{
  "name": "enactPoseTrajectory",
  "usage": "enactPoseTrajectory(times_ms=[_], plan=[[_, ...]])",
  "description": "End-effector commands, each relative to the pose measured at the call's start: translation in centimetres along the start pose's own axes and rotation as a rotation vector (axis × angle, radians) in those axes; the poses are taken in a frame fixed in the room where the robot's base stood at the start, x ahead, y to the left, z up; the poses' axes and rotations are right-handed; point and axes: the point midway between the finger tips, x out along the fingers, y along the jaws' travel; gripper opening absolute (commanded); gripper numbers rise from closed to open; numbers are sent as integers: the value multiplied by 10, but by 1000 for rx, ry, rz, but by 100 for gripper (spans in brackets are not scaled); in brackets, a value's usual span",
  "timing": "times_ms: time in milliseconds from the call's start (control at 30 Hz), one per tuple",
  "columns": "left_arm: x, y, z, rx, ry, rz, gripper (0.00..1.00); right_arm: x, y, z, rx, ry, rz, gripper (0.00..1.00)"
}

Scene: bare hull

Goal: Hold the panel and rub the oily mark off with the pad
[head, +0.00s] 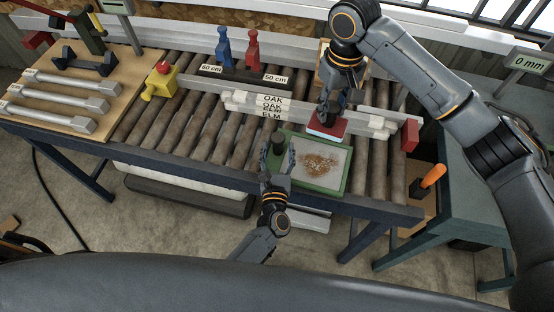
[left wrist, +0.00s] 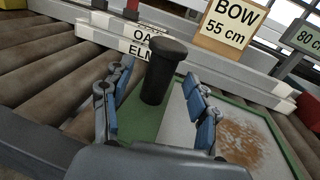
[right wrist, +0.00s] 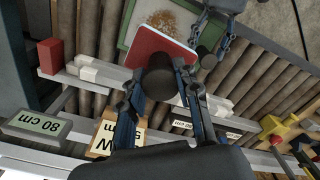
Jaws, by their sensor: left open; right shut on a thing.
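The panel (head: 338,186) lies on the rollers, a pale plate with a green border. A brown speckled oily mark (head: 319,163) covers its middle and also shows in the left wrist view (left wrist: 240,142). A black upright handle (left wrist: 164,72) stands at the panel's left side. My left gripper (head: 278,158) is open, with its fingers on either side of this handle, not closed on it. My right gripper (head: 327,108) is shut on the dark knob (right wrist: 160,82) of the red pad (head: 327,124). The pad is at the panel's far edge, apart from the mark; any gap beneath it is unclear.
White bars labelled OAK and ELM (head: 270,103) lie just beyond the panel. A red block (head: 410,134) stands at the right end. Blue and red clamps (head: 237,50) and a yellow piece (head: 160,82) sit further left. Rollers left of the panel are clear.

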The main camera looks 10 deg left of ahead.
Motion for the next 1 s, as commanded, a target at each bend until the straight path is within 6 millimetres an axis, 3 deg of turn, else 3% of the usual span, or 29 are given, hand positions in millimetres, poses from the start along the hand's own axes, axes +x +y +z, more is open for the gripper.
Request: enactPoseTrajectory(times_ms=[333, 600, 633, 700, 733, 867, 1000], plan=[[4, 0, 0, 0, 0, 0, 57, 0, 0, 0, 0, 0, 0, 7], [3, 0, 0, 0, 0, 0, 2, 0, 0, 0, 0, 0, 0, 7], [3, 0, 0, 0, 0, 0, 0, 0, 0, 0, 0, 0, 0, 7], [3, 0, 0, 0, 0, 0, 0, 0, 0, 0, 0, 0, 0, 7], [3, 0, 0, 0, 0, 0, 26, 0, 0, 0, 0, 0, 0, 7], [3, 0, 0, 0, 0, 0, 0, 0, 0, 0, 0, 0, 0, 7], [3, 0, 0, 0, 0, 0, 0, 0, 0, 0, 0, 0, 0, 7]])
